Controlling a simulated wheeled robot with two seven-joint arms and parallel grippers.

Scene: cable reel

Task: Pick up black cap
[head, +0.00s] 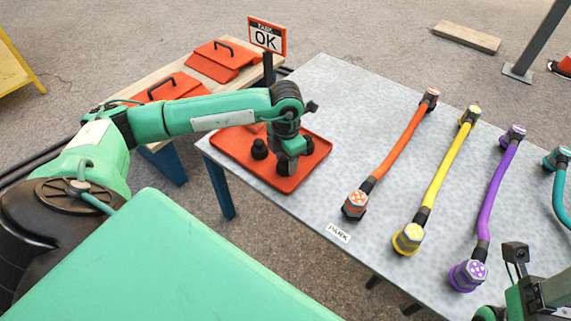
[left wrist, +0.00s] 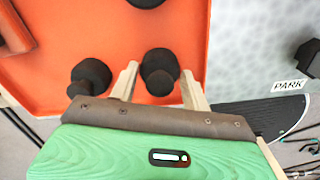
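Black caps stand on an orange tray (head: 262,174) at the near left corner of the table. One cap (head: 259,149) stands left of my left gripper (head: 288,168), which points down over the tray. In the left wrist view, a black cap (left wrist: 160,72) shows between the two pale fingertips (left wrist: 158,84), which are apart. I cannot tell whether they touch it. A second cap (left wrist: 90,77) is to its left, and a third (left wrist: 147,3) is cut by the top edge. My right arm shows at the lower right of the head view, its fingers out of sight.
Orange, yellow, purple and teal cables (head: 400,145) (head: 440,180) (head: 490,200) (head: 561,190) lie on the grey table (head: 330,90) to the right. A PARK label (head: 338,233) is at the near edge. A wooden bench with orange lidded boxes (head: 220,58) and an OK sign (head: 266,38) stands behind.

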